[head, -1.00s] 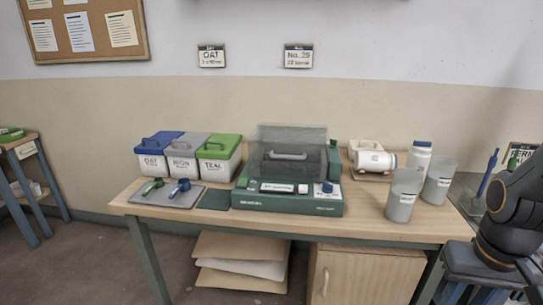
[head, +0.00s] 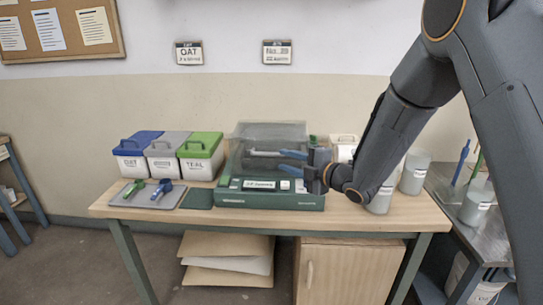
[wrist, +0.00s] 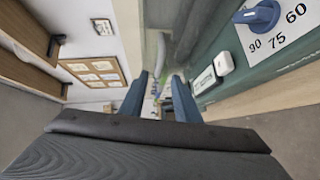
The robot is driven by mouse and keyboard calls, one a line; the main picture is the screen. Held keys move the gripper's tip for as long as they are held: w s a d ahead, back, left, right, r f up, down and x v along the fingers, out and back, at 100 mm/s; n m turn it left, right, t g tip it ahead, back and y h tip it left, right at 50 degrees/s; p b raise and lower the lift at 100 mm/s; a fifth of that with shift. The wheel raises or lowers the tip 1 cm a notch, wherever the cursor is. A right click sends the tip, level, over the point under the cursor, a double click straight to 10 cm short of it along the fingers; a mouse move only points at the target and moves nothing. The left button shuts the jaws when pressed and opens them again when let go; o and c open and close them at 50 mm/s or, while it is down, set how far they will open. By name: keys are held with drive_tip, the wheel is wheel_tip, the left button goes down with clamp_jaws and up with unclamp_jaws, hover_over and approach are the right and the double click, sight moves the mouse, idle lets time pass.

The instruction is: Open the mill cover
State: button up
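The mill (head: 270,201) is a green machine on the wooden table, with a see-through grey cover (head: 268,131) lying down over it. A grey bar handle (head: 263,153) sits at the cover's front; it also shows in the wrist view (wrist: 160,52). My gripper (head: 282,161) comes in from the right in front of the cover, its blue fingers apart and pointing at the handle's right end. In the wrist view my gripper (wrist: 159,76) is open, with the handle bar lined up ahead between the fingertips. I cannot tell whether they touch it.
Blue, grey and green lidded bins (head: 172,155) stand left of the mill, with a tray of two scoops (head: 148,194) in front. Cups (head: 414,172) stand at the right, partly behind my arm. The mill's blue dial (wrist: 257,15) shows beside the fingers in the wrist view.

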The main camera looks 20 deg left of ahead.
sight(269, 155)
drive_tip(key=p+x, duration=0.1)
drive_tip(key=x, duration=0.6)
drive_tip(key=shift+w+a+p, duration=0.1)
drive_tip(key=shift+a+p, duration=0.2)
clamp_jaws()
